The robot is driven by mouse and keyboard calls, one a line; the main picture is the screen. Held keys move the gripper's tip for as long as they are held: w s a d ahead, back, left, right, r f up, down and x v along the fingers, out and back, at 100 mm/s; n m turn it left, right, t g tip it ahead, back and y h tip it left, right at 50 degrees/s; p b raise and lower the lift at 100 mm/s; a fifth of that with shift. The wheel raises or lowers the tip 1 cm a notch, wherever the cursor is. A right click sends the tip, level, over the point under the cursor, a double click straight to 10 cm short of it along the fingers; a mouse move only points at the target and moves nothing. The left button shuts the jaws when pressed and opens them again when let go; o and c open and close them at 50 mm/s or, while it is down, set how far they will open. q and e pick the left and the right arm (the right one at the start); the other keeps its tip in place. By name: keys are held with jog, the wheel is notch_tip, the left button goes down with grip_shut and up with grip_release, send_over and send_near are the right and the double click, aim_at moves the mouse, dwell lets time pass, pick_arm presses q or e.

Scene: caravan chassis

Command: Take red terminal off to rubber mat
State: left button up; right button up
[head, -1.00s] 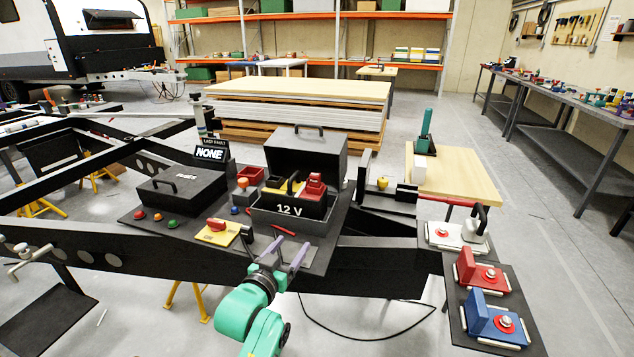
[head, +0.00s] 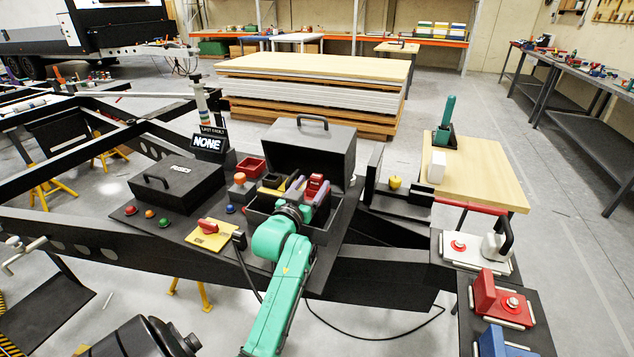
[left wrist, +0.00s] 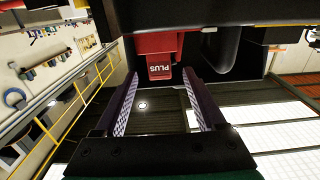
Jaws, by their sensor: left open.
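The red terminal (head: 316,184) is at the black battery box (head: 338,214) in the middle of the head view. In the left wrist view the red terminal (left wrist: 160,66), lettered PLUS, shows at the top middle, between the lines of the two fingers. My left gripper (head: 308,190) is open and empty, its fingertips close to the terminal. In the left wrist view my left gripper (left wrist: 160,80) has a clear gap between its fingers. I cannot tell if the fingertips touch the terminal. I cannot pick out the rubber mat for sure; a flat black surface (head: 180,236) lies around the box. My right gripper is not in view.
The raised open lid (head: 310,150) stands behind the box. A black fuse box (head: 176,184), a yellow switch plate (head: 212,240) and a red tray (head: 250,165) are to the left. A wooden table (head: 490,188) and red block (head: 486,292) are to the right.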

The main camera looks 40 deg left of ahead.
aim_at(315, 180)
pick_arm(q)
jog(key=x, duration=0.4)
jog(key=shift+r+p, duration=0.1)
jog(key=shift+p, duration=0.2)
jog(key=shift+s, duration=0.1)
grip_shut()
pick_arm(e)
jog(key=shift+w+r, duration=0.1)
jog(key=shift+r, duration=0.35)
